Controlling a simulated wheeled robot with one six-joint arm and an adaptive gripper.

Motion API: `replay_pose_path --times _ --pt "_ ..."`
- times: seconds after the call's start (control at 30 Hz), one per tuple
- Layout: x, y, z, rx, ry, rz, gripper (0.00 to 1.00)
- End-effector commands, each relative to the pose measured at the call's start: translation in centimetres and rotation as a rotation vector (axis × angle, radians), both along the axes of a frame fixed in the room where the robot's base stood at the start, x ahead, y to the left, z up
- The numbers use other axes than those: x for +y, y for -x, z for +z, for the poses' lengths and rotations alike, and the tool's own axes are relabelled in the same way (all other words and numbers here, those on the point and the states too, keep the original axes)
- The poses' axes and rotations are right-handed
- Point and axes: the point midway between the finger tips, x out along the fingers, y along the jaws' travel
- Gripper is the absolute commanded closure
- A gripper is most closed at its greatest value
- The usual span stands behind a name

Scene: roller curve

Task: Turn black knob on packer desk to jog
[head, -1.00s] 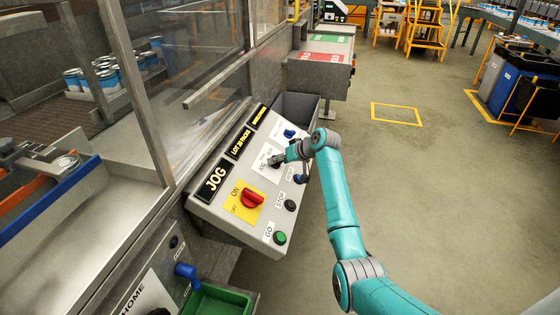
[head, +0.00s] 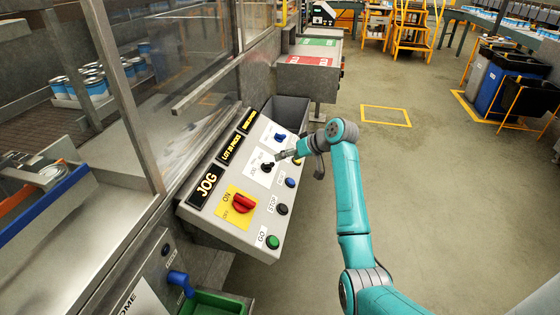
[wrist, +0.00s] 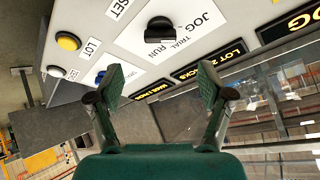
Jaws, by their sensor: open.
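The black knob (head: 267,168) sits on a white label on the sloped packer desk (head: 222,226). In the wrist view the black knob (wrist: 159,30) is at the top, beside the printed words JOG, TRIAL and RUN. Which word it points at is hard to tell. My gripper (head: 281,156) is just right of and above the knob in the head view, apart from it. In the wrist view my gripper (wrist: 164,80) is open and empty, its fingers spread, with the knob beyond the fingertips. A lit display (head: 208,184) on the desk reads JOG.
A red switch (head: 243,203) on yellow, a green button (head: 272,242), a black button (head: 282,209), a blue button (head: 290,183) and a blue knob (head: 281,137) share the desk. A clear guard (head: 135,95) stands behind it. Open floor lies to the right.

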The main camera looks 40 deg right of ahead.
Motion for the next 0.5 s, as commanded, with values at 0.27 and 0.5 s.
replay_pose_path --times 0.27,0.5 --pt "-0.41 1.33 1.23 0.000 0.001 -0.001 0.21" --pt "-0.42 1.37 1.25 0.000 0.000 0.000 0.21"
